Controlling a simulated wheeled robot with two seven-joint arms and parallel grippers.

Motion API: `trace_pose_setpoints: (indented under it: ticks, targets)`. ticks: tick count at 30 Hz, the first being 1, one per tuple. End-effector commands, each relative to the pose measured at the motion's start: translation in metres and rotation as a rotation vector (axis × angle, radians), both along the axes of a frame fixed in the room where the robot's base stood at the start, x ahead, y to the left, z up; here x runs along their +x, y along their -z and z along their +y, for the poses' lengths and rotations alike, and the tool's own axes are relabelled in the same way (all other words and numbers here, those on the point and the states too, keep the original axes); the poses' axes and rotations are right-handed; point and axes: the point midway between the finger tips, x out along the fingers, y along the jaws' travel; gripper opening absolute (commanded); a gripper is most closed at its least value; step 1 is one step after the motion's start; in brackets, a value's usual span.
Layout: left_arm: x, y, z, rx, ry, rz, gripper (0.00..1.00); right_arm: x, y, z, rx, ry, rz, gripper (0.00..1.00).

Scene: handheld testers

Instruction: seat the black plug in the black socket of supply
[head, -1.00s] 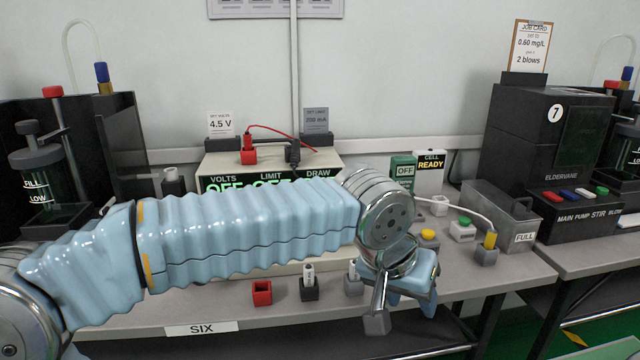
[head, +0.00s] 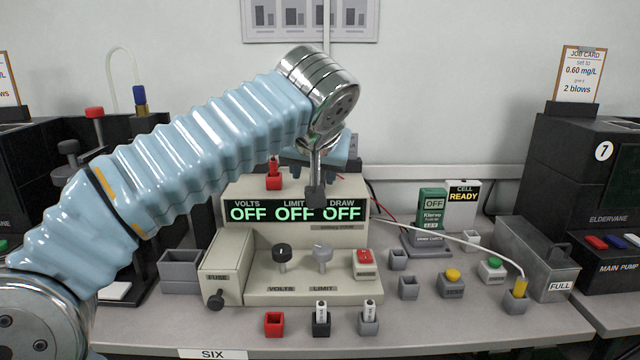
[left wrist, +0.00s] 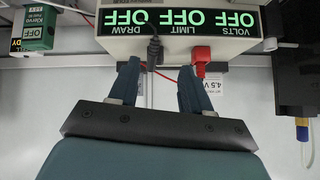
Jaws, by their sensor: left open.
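The supply (head: 230,198) is a beige box whose display reads OFF three times. My left gripper (head: 318,172) is over its top; its fingers are largely hidden in the head view. In the left wrist view the gripper (left wrist: 157,68) is open, with its two blue fingers apart. The black plug (left wrist: 153,45) with its dark lead shows between the fingertips, apart from both, by the supply's top edge. I cannot tell how deep the plug sits. A red plug sits in the red socket (head: 273,182) close beside.
The red lead (left wrist: 160,75) runs behind the fingers. Knobs and a red switch (head: 366,258) are on the supply's front. Red, black and grey holders (head: 273,324) stand at the table's front. A green meter (head: 431,212) stands right of the supply.

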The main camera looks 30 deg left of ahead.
Motion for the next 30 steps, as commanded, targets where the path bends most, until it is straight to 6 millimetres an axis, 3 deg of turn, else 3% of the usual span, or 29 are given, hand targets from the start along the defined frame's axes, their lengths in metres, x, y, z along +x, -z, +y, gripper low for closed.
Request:
trace_pose_setpoints:
  ticks: [18,26,30]
  targets:
    - [0.053,0.056,0.024,0.0,0.001,0.0,0.48,0.001,-0.001,0.0,0.0,0.001,-0.002,0.43]
    - [0.056,0.059,0.025,0.0,0.003,0.0,0.48,0.001,0.0,0.0,0.0,0.001,-0.002,0.43]
    - [0.056,0.059,0.025,0.0,0.003,-0.001,0.3,0.001,0.0,0.0,0.0,0.001,-0.002,0.43]
